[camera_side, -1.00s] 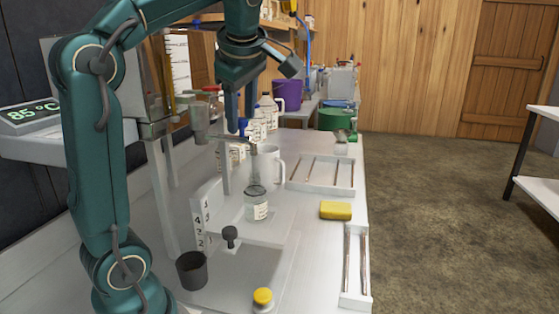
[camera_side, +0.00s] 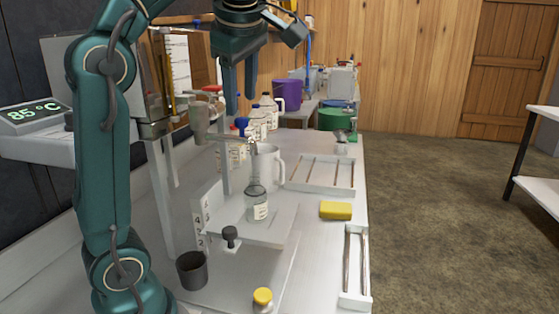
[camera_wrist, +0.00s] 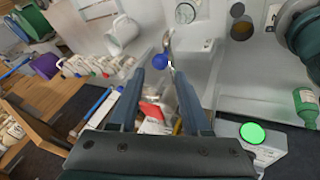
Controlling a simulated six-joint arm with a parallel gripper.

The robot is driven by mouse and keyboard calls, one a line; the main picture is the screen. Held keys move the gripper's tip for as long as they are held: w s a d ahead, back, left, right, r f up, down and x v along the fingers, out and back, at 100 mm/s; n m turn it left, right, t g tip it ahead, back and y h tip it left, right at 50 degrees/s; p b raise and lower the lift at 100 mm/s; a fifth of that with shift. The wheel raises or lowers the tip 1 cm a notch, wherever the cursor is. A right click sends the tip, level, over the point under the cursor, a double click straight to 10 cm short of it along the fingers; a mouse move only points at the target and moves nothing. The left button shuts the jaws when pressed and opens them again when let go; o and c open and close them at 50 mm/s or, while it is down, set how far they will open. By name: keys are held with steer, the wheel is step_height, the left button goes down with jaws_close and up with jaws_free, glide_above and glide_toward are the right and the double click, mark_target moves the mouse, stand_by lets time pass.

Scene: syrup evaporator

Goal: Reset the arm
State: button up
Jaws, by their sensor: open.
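My gripper (camera_side: 240,104) is open and empty, pointing down above the metal tap (camera_side: 200,122) of the evaporator. In the wrist view the two fingers of my gripper (camera_wrist: 157,76) are spread apart. The tap's blue knob (camera_wrist: 160,63) shows between and beyond the fingertips, with no visible grip on it. A small labelled glass bottle (camera_side: 257,207) stands upright on the raised white platform (camera_side: 268,232), below the tap.
A white pitcher (camera_side: 268,165) stands behind the bottle. A dark cup (camera_side: 192,271), a yellow-capped item (camera_side: 263,298), a yellow sponge (camera_side: 335,210) and a white rack (camera_side: 325,180) are on the bench. Several labelled jugs (camera_side: 270,108) stand farther back.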

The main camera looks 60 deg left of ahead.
steer(key=s+d+f+m+t+h, duration=0.1)
steer(key=s+d+f+m+h, duration=0.2)
steer(key=d+f+m, duration=0.4)
steer(key=s+d+f+m+t+h, duration=0.2)
steer(key=d+f+m, duration=0.5)
steer(key=f+m, duration=0.4)
steer(key=s+m+h, duration=0.1)
steer(key=m, duration=0.4)
steer(key=shift+s+d+f, duration=0.15)
steer(key=shift+s+d, duration=0.25)
